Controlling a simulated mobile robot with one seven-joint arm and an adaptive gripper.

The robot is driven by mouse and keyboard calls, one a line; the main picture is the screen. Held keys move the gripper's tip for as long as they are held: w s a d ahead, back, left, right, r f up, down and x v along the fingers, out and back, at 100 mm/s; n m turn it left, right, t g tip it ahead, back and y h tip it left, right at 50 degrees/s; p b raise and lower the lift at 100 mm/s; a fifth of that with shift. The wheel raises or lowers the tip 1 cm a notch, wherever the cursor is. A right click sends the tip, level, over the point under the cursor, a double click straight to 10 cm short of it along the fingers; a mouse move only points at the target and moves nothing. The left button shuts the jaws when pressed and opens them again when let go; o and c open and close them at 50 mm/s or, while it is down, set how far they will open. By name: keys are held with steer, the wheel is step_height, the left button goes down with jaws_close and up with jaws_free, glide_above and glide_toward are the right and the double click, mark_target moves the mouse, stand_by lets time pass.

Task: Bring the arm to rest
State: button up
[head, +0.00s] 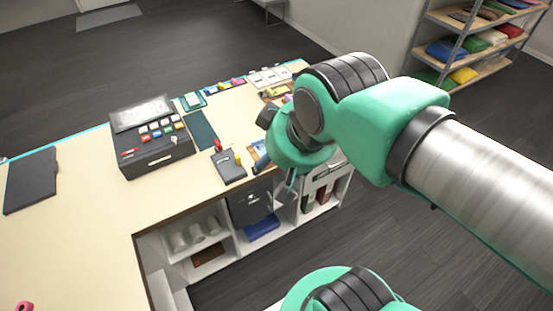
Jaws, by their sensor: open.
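My arm (390,130), in teal green, black and bare metal, reaches in from the right edge of the head view and bends down at the wrist. My gripper (287,190) hangs below the wrist in front of the counter's front edge, above the open shelves. It is small and partly covered by the wrist. It is open, and I see nothing held in it. Another teal and black part of my arm shows at the bottom edge.
A pale counter (80,240) runs across the left and middle. It carries a cash register (155,150), a dark folder (31,181), a small dark box (229,167) and several small items. A storage rack (470,45) with folded garments stands back right. Dark floor (420,240) is clear at right.

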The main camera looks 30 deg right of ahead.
step_height(320, 180, down, 10)
steer(key=b, duration=1)
steer(key=shift+f, duration=0.25)
